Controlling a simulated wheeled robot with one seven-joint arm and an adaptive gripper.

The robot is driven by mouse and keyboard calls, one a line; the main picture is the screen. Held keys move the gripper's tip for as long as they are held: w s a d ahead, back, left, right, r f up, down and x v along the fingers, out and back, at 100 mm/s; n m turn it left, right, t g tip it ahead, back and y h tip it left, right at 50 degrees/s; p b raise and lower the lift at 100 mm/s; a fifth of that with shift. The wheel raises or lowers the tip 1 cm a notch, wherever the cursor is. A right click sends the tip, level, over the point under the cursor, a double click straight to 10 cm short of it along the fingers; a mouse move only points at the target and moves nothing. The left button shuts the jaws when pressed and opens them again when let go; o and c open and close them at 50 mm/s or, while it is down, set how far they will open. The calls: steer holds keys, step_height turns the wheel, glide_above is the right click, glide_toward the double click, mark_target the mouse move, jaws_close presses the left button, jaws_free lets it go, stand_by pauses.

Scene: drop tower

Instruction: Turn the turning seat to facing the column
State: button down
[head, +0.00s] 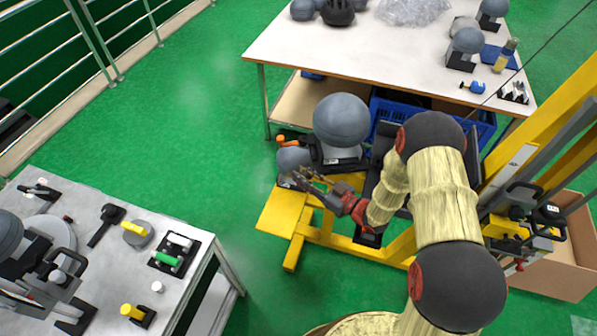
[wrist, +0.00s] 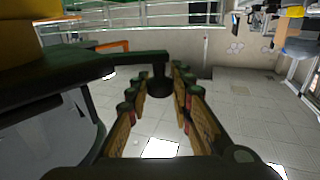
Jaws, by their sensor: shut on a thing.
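The turning seat (head: 345,158) is a black holder under a grey dome-shaped headform (head: 341,119), beside the yellow column (head: 550,115) of the drop tower. An orange-tipped lever (head: 290,139) sticks out to the left of the seat. My gripper (head: 300,178) is just below and left of the seat in the head view. In the wrist view, the fingers (wrist: 160,100) close around a dark upright peg (wrist: 160,82) at the end of a dark bar (wrist: 90,75). The bar appears to belong to the seat. The exact contact is hidden in the head view.
A yellow base frame (head: 283,209) stands on the green floor under the seat. A white table (head: 330,40) with headforms is behind. A grey bench (head: 75,190) with small parts is at lower left. A cardboard box (head: 560,262) stands right. Open floor lies left.

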steer(key=shift+s+d+n+g+y, duration=0.5)
steer(key=shift+s+d+n+g, duration=0.1)
steer(key=shift+d+g, duration=0.2)
steer(key=shift+s+d+n+g+y, duration=0.5)
steer(key=shift+s+d+n+g, duration=0.1)
steer(key=shift+d+g, duration=0.15)
steer(key=c, duration=1.6)
jaws_free()
steer(key=v, duration=1.2)
steer(key=shift+c, duration=0.2)
